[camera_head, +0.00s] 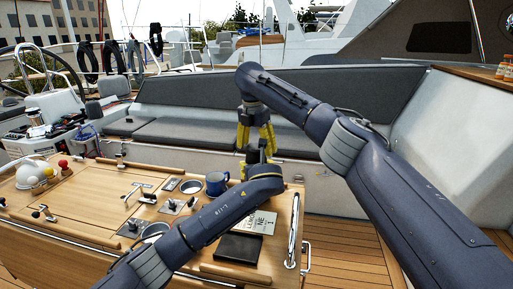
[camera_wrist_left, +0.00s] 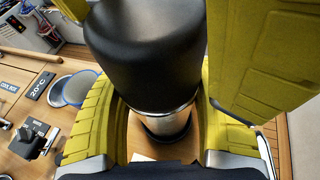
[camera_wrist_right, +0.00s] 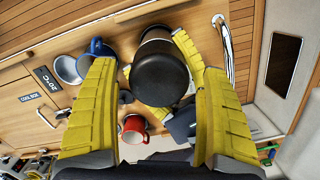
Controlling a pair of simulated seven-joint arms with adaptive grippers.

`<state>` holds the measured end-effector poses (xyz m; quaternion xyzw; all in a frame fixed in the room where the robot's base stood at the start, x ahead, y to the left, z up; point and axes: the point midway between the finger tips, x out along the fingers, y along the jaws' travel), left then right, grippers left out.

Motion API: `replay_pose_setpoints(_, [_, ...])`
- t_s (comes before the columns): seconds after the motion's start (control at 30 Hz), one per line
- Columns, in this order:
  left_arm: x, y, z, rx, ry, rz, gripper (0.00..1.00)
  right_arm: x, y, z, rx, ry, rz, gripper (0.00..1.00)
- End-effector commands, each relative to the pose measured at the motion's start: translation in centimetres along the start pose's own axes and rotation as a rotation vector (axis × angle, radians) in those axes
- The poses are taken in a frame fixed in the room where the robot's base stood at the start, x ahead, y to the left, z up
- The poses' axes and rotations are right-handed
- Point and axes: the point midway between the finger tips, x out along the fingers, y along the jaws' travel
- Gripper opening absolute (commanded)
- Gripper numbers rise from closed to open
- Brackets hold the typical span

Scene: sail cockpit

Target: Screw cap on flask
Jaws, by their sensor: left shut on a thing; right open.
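The flask (camera_wrist_left: 165,122) stands upright between the yellow fingers of my left gripper (camera_wrist_left: 150,130), which are shut on it. The black cap (camera_wrist_left: 145,45) sits on top of the flask above a silver band; I cannot tell how tightly it is screwed. In the right wrist view the cap (camera_wrist_right: 160,75) shows from above. My right gripper (camera_wrist_right: 158,115) is open, its fingers spread apart on the cap's near side, above the flask. In the head view the right gripper (camera_head: 257,132) hangs just above the left one, and the two hide most of the flask.
The wooden table holds a blue mug (camera_head: 216,184), a black flat box (camera_head: 238,248), a printed card (camera_head: 262,222) and metal fittings. A red mug (camera_wrist_right: 133,130) shows in the right wrist view. A chrome rail (camera_head: 293,230) runs along the right table edge. Grey seats stand behind.

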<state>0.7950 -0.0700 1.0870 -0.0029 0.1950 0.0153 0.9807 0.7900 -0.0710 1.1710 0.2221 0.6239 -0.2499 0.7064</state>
Motion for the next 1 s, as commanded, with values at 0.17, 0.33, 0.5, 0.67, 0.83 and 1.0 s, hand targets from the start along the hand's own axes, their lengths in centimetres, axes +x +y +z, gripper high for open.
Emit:
replay_pose_setpoints(0.17, [-0.1,-0.1,0.1,0.000,-0.002,-0.001,0.00,-0.5,0.1,0.0,0.000,0.000,0.001,0.81])
replay_pose_setpoints(0.33, [-0.1,-0.1,0.1,0.000,-0.002,-0.001,0.00,-1.9,0.1,0.2,0.000,0.000,0.003,0.81])
replay_pose_setpoints(0.5, [-0.1,-0.1,0.1,-0.001,-0.002,-0.001,0.00,-3.8,0.1,0.4,0.000,0.000,0.002,0.81])
replay_pose_setpoints(0.67, [-0.1,-0.1,0.1,-0.001,-0.002,-0.001,0.00,-4.5,0.1,0.5,-0.001,0.000,0.001,0.81])
replay_pose_setpoints(0.83, [-0.1,-0.1,0.1,-0.001,-0.002,-0.001,0.00,-4.5,0.0,0.5,-0.001,0.000,0.001,0.81])
replay_pose_setpoints(1.0, [-0.1,-0.1,0.1,-0.001,-0.002,-0.001,0.00,-4.9,-0.2,0.9,0.005,-0.005,0.004,0.91])
